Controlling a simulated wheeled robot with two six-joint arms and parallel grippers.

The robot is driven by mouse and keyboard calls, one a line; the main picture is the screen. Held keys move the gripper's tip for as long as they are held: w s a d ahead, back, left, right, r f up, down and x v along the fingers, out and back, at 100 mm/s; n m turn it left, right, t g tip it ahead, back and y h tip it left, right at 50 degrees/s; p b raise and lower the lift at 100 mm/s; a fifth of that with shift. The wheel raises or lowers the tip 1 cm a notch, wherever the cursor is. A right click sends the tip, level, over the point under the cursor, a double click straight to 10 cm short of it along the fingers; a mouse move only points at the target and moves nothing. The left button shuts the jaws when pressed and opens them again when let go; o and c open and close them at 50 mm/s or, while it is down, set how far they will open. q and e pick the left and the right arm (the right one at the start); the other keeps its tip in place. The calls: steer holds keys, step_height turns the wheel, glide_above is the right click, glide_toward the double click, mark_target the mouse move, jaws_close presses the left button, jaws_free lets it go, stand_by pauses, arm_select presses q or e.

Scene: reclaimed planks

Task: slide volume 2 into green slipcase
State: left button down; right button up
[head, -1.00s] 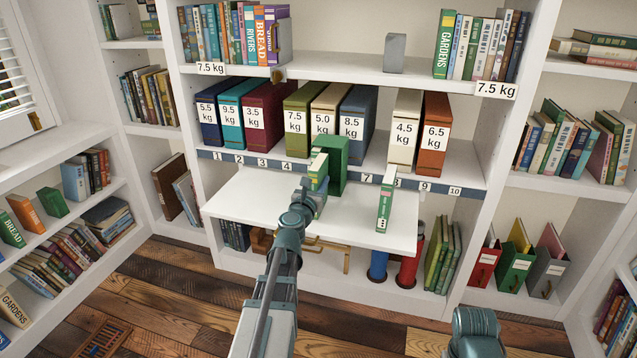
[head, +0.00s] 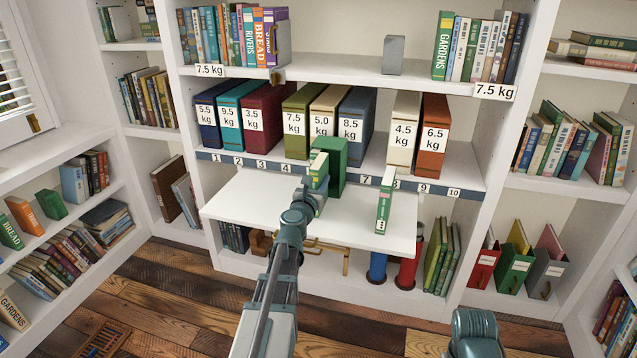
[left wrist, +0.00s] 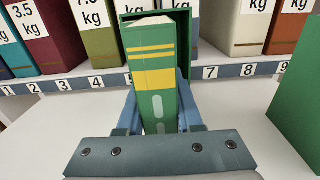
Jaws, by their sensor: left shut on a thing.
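The green slipcase (head: 337,158) stands upright on the white pull-out board, its open side towards me. My left gripper (head: 314,195) is shut on volume 2 (head: 319,170), a green book with two yellow bands. In the left wrist view volume 2 (left wrist: 153,75) stands upright between the fingers (left wrist: 156,112), and two pale oval marks show on its spine. Its far edge is at the mouth of the slipcase (left wrist: 184,20); how deep it reaches inside is hidden. My right gripper is out of view.
Another green book (head: 384,207) stands on the board (head: 260,205) to the right, apart from the slipcase; it also shows in the left wrist view (left wrist: 302,105). Weight-labelled volumes, such as the blue one (head: 352,128), line the shelf behind. The board's left part is clear.

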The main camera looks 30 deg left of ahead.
arm_select(q)
steer(key=shift+x, duration=0.95)
steer(key=shift+c, duration=2.4)
jaws_free()
